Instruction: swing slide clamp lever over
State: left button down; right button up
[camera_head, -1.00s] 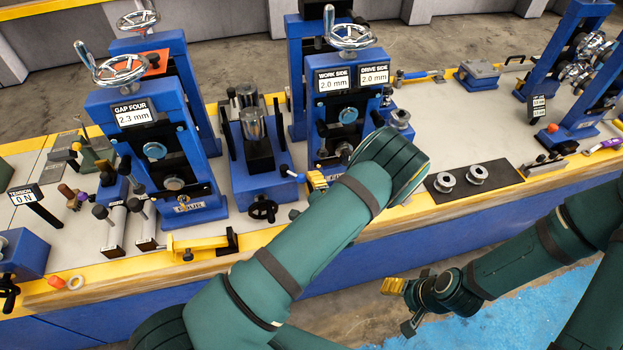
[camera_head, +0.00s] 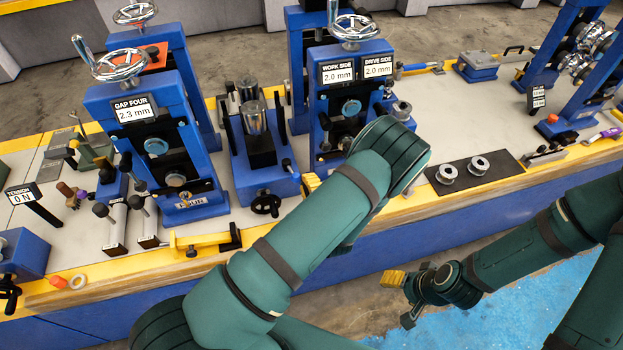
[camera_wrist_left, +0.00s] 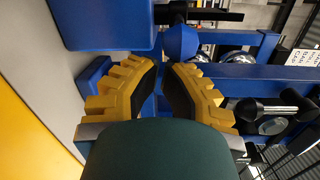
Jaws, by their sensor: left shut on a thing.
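A small lever with a blue round knob (camera_wrist_left: 180,42) shows in the left wrist view at the tips of my left gripper (camera_wrist_left: 163,75). Its yellow fingers with dark pads are closed together at that knob; the exact contact is partly hidden by the fingers. In the head view a lever (camera_head: 287,165) stands out from the blue block between the two roll stands. My left gripper (camera_head: 310,183) is just to its right, mostly hidden behind my forearm. My right gripper (camera_head: 402,299) hangs in front of the bench, its fingers apart and empty.
The "GAP FOUR" stand (camera_head: 150,130) is left of the lever and the "WORK SIDE" stand (camera_head: 345,100) right of it. A black handwheel (camera_head: 265,203) sits low in front. A black mat (camera_head: 470,172) with two metal rings lies right.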

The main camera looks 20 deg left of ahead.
pick_arm(q)
jog(key=shift+s+a, duration=0.4)
jog(key=shift+s, duration=0.4)
dwell(0.4)
